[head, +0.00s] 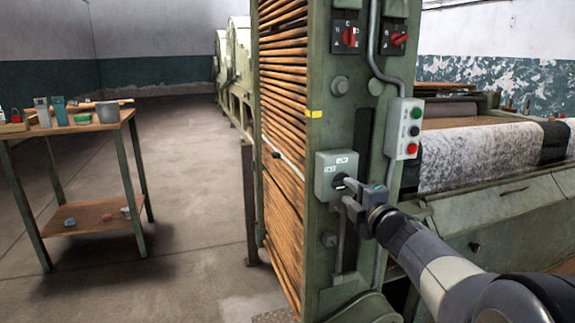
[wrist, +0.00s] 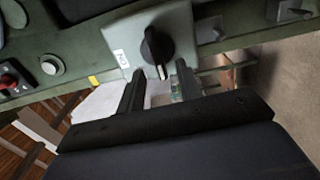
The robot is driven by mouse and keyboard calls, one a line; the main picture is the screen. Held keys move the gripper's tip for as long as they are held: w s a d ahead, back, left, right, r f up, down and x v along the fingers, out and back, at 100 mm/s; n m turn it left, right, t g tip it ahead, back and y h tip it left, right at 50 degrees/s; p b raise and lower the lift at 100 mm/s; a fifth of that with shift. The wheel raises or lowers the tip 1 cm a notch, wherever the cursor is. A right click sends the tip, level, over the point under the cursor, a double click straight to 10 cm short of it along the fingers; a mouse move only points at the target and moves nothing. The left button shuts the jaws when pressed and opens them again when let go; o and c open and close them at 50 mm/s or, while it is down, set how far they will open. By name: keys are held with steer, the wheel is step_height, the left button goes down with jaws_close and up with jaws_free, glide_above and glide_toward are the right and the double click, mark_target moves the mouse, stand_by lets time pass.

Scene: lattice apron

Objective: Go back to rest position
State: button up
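My gripper (head: 350,192) is at the grey switch box (head: 326,173) on the green machine post, at the front of the slatted stack. In the wrist view my gripper (wrist: 160,70) has its two dark fingers spread apart with nothing clamped between them. The black rotary knob (wrist: 156,46) of the switch box (wrist: 183,37) is just beyond the fingertips, its lower end lying between them with a gap on each side. In the head view the knob is mostly hidden by the fingers. My arm reaches in from the lower right.
A grey button box (head: 404,128) and a conduit (head: 376,60) are close above my gripper. Red switches (head: 350,37) sit higher on the post. A fabric-covered roller (head: 480,155) is at right. A table (head: 90,127) with small items stands left; open floor (head: 195,200) lies between.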

steer(key=x, duration=0.2)
steer(key=shift+w+a, duration=0.1)
steer(key=shift+w, duration=0.15)
steer(key=shift+s, duration=0.1)
